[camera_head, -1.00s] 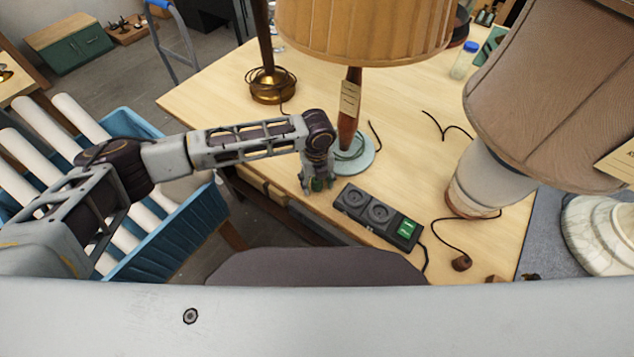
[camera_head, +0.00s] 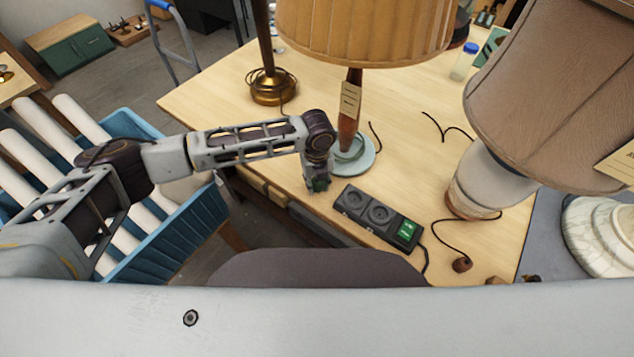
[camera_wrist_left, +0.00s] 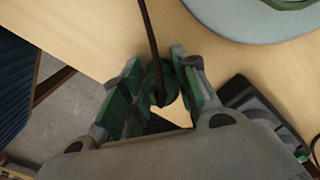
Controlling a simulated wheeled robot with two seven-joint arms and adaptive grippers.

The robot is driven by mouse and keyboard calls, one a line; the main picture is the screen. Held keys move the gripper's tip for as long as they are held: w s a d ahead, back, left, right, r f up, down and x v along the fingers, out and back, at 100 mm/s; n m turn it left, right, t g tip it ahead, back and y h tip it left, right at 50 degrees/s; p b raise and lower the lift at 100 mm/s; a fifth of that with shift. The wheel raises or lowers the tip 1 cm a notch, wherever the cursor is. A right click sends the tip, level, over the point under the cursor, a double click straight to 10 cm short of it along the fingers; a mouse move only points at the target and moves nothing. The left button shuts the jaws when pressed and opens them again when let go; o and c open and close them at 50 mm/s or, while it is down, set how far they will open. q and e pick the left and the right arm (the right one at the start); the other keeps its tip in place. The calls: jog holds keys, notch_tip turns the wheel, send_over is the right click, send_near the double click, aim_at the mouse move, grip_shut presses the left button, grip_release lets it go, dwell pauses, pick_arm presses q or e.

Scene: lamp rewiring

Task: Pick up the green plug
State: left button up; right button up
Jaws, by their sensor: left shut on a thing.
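The green plug (camera_wrist_left: 161,84) sits between the fingers of my left gripper (camera_wrist_left: 158,92), with a dark cord running up from it in the left wrist view. My left gripper is shut on the plug. In the head view, the left gripper (camera_head: 318,186) is at the table's front edge, left of the power strip, and a bit of green shows at its fingertips. The gripper hides much of the plug there, and I cannot tell whether the plug touches the table. My right gripper is not in view.
A dark power strip (camera_head: 378,212) with a green switch lies just right of the gripper. A lamp with a pale green base (camera_head: 362,168) stands behind it. A white lamp (camera_head: 490,180) with a brown plug (camera_head: 462,265) is at right. A blue crate (camera_head: 165,245) is at left.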

pick_arm(q)
jog(key=shift+r+b, duration=0.45)
jog(key=shift+r, duration=4.5)
jog(key=shift+s+f, duration=0.1)
